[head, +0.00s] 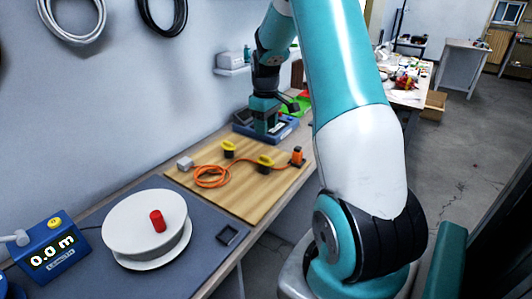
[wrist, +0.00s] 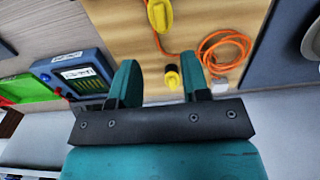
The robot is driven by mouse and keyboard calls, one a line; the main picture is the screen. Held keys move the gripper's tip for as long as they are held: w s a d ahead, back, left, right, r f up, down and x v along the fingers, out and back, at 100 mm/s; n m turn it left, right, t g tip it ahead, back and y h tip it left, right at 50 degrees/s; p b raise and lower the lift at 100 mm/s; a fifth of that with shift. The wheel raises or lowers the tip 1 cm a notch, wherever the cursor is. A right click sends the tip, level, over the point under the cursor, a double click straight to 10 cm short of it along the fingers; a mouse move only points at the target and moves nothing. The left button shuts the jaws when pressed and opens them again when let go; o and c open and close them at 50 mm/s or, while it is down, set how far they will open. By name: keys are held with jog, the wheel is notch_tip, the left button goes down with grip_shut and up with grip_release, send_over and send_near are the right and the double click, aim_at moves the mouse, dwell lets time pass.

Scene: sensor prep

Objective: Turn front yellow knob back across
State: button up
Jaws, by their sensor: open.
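Two yellow knobs on dark bases stand on a wooden board (head: 240,187). The front yellow knob (head: 265,161) is nearer the board's front edge; its bar lies roughly left to right in the head view. In the wrist view, the front knob (wrist: 160,15) is at the top, partly cut off, beyond my fingertips. The rear yellow knob (head: 228,148) is nearer the wall; in the wrist view, this knob (wrist: 171,78) appears between my fingers. My gripper (head: 264,127) is open and empty, beyond the board's far edge in the head view. It also shows in the wrist view (wrist: 161,75).
An orange cable (head: 212,177) is coiled on the board, running to an orange connector (head: 297,156). A grey block (head: 184,163) is near the wall. A blue device (head: 285,127) and green tray (head: 300,104) lie beyond. A white round turntable (head: 130,225) with a red cylinder (head: 157,220) is nearer.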

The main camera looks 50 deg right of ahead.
aim_at(266, 157)
notch_tip(266, 157, down, 11)
jog(key=shift+r+p, duration=0.15)
jog(key=shift+p, duration=0.5)
grip_shut()
